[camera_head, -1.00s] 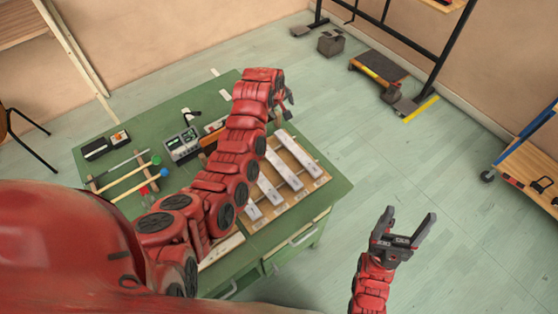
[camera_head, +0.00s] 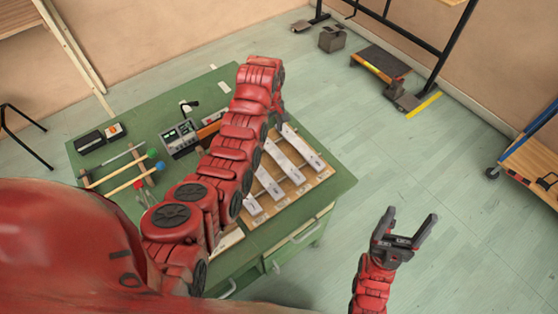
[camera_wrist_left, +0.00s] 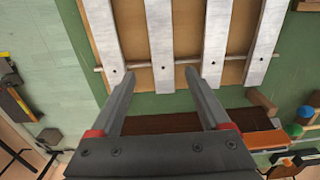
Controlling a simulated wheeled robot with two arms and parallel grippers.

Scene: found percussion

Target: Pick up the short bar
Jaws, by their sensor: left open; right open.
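Several pale metal bars (camera_head: 290,150) lie side by side on a wooden frame on the green table. In the left wrist view the bars run up out of the picture, so I cannot tell which is the short bar. My left gripper (camera_wrist_left: 157,78) is open and empty, with its fingertips on either side of the lower end of the second bar from the left (camera_wrist_left: 160,45). I cannot tell its height above the bar. In the head view my left arm hides most of this gripper and part of the bars. My right gripper (camera_head: 402,228) is open and empty over the floor.
The green table (camera_head: 335,190) also holds mallets with green and blue heads (camera_head: 130,177), a grey device with a display (camera_head: 180,138) and a black case (camera_head: 89,142). A black stand with a low platform (camera_head: 380,62) is beyond.

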